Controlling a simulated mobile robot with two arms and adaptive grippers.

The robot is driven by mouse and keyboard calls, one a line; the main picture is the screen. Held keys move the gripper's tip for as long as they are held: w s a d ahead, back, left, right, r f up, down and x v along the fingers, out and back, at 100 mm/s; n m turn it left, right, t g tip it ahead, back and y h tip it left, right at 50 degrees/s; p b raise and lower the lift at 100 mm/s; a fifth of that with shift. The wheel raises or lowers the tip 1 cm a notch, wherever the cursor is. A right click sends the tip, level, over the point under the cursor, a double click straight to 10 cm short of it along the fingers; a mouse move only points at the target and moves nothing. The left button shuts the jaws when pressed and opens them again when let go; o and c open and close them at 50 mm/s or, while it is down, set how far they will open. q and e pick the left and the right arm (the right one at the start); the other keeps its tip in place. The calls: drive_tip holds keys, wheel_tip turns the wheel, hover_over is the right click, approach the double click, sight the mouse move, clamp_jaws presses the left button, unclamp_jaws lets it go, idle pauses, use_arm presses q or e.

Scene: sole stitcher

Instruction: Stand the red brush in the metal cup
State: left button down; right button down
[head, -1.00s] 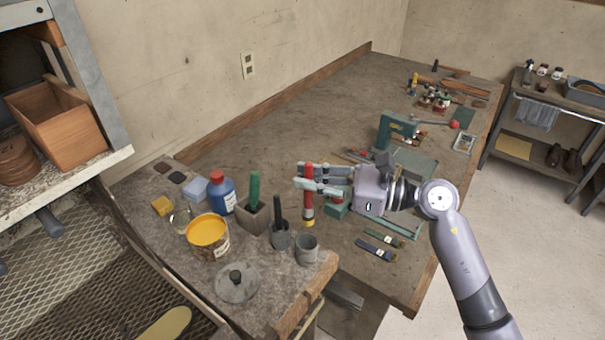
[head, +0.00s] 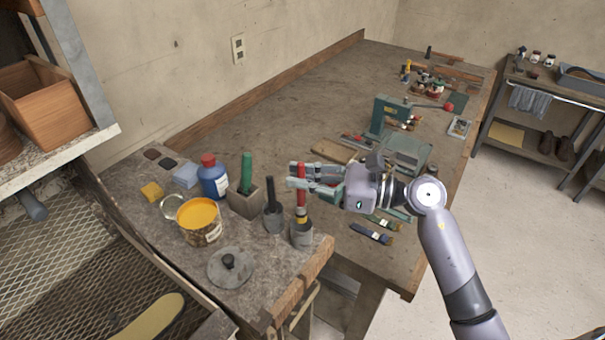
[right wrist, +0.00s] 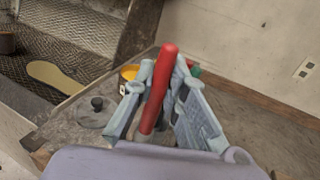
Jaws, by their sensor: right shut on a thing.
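The red brush (head: 301,197) is upright in my right gripper (head: 300,182), whose fingers are shut around its red handle. Its lower end, with a yellow band, is at the mouth of the grey metal cup (head: 301,238) near the bench's front corner. The bristles are hidden, apparently inside the cup; I cannot tell whether they touch its bottom. My left gripper is not in view.
Two brushes (head: 372,234) lie on the bench.

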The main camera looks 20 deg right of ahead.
sight(303, 204)
drive_tip(key=shift+f+b, duration=1.05)
drive_tip(key=shift+f, duration=1.15)
drive_tip(key=shift+f+b, duration=0.5)
drive_tip(key=shift+b, duration=0.15)
drive_tip(key=c, duration=1.5)
unclamp_jaws()
drive_tip(key=shift+c, duration=0.2)
drive_tip(key=v, duration=1.2)
